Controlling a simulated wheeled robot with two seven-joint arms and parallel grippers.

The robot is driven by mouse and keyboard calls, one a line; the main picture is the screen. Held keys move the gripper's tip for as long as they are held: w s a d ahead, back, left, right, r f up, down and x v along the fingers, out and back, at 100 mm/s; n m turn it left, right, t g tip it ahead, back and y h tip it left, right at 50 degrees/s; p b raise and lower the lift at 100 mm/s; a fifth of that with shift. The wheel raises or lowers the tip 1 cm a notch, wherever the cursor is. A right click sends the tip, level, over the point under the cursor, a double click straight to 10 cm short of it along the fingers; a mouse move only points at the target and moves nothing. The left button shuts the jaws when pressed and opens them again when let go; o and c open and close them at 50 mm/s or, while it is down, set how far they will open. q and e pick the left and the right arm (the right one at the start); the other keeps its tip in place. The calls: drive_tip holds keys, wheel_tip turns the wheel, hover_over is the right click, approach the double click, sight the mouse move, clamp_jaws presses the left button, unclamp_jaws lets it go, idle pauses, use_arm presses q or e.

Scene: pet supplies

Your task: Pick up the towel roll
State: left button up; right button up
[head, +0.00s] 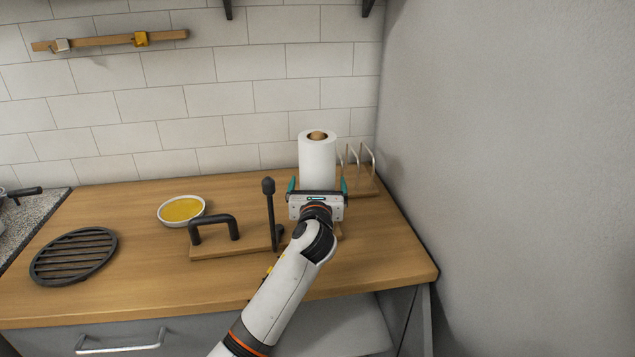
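The white towel roll (318,165) stands upright near the back right of the wooden counter, with a brown round piece showing at its top centre. My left gripper (318,186) is in front of its lower part. The teal fingers are spread, one to each side of the roll, with a small gap seen between finger and roll. The gripper body hides the bottom of the roll, so I cannot tell what it rests on. My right gripper is not in view.
A wooden rack with metal loops (367,160) stands close on the right of the roll. A board with a black handle and upright post (230,245) lies left of my arm. A yellow-filled bowl (182,209) and round black trivet (74,256) are further left. The counter's front right is clear.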

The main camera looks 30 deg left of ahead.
use_arm(q)
drive_tip(key=shift+c, duration=0.5)
drive_tip(key=c, duration=0.9)
drive_tip(key=shift+c, duration=0.6)
drive_tip(key=shift+r, duration=0.2)
